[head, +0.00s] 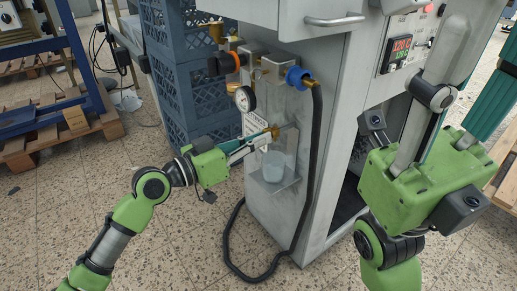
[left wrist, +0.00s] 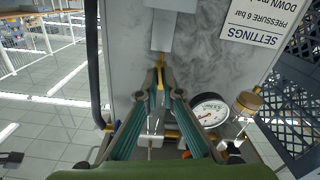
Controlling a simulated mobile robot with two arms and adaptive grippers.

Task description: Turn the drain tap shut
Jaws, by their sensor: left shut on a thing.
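The drain tap (head: 274,131), a small brass-coloured part, sits low on the grey machine's side, above a translucent cup (head: 273,166). In the left wrist view, brass (left wrist: 161,68) shows between and just beyond the fingertips. My left gripper (head: 268,137) reaches in from the left and is shut on the tap; its fingers hide part of it. The converging fingers also show in the left wrist view (left wrist: 160,96). My right gripper (head: 484,50) is at the right, close to the camera, away from the tap, with its fingers apart; its tips are partly out of frame.
A pressure gauge (head: 244,98) is just above my left gripper. An orange-and-black knob (head: 222,64) and a blue collar (head: 296,78) are higher up. A black hose (head: 317,150) loops down to the floor. Blue-grey crates (head: 203,90) stand behind. Floor at left is open.

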